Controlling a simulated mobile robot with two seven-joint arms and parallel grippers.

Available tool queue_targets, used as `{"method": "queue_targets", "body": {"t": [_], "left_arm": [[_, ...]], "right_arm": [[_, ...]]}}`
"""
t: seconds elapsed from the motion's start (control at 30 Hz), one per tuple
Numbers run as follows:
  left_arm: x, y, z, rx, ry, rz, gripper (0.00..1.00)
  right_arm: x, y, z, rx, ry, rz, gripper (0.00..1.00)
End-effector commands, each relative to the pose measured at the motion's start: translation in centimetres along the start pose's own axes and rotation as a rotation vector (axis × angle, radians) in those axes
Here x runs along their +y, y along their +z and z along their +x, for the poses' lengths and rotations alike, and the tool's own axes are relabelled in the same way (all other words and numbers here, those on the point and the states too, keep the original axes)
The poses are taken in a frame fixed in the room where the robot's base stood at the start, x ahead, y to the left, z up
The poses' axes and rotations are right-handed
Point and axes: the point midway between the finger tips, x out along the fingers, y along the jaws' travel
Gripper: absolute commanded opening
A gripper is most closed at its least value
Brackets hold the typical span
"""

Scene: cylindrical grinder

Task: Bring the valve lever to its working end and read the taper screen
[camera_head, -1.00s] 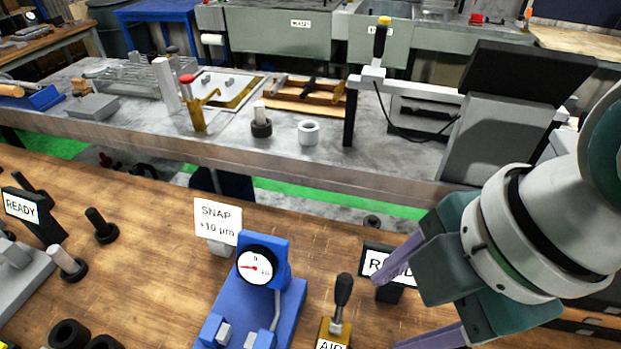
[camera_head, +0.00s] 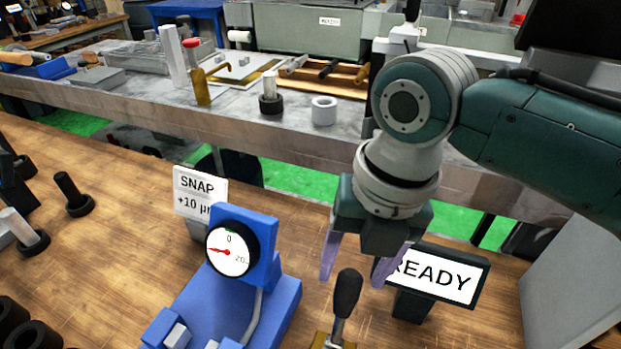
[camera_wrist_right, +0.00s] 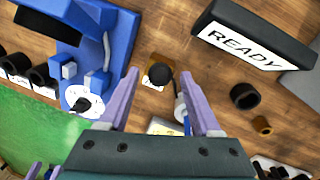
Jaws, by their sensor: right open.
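The valve lever (camera_head: 347,293) has a black handle standing up from a brass base (camera_head: 330,341) at the bottom of the head view. In the right wrist view its rounded black end (camera_wrist_right: 161,78) lies between my fingertips, with no clear contact. My right gripper (camera_head: 356,274) is open and points down at the lever. It also shows in the right wrist view (camera_wrist_right: 160,74). A black screen (camera_head: 435,276) reading "READY" stands right of the lever, its left edge partly covered by my finger; whether it is the taper screen is unclear. Small purple tips, apparently my left gripper (camera_wrist_right: 42,172), show at the lower left.
A blue snap gauge (camera_head: 262,240) with a dial (camera_head: 231,251) stands left of the lever, near a "SNAP +10 µm" card (camera_head: 200,192). Black rings (camera_head: 28,330) lie at the lower left. A grey bench (camera_head: 190,112) runs behind.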

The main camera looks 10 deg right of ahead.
Motion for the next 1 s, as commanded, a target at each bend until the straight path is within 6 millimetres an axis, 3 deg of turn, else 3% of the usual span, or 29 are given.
{"method": "queue_targets", "body": {"t": [0.2, 0.53, 1.0], "left_arm": [[-0.1, 0.2, 0.6, -0.001, -0.003, 0.004, 0.62], [-0.1, 0.2, 0.6, -0.002, -0.003, 0.004, 0.62], [0.1, 0.2, 0.6, -0.002, 0.003, -0.004, 0.62]], "right_arm": [[0.0, -0.1, 2.6, 0.001, 0.001, 0.000, 0.65], [0.0, 0.0, 2.9, 0.000, 0.001, 0.000, 0.64], [0.0, 0.0, 2.9, -0.001, 0.000, 0.001, 0.11]]}}
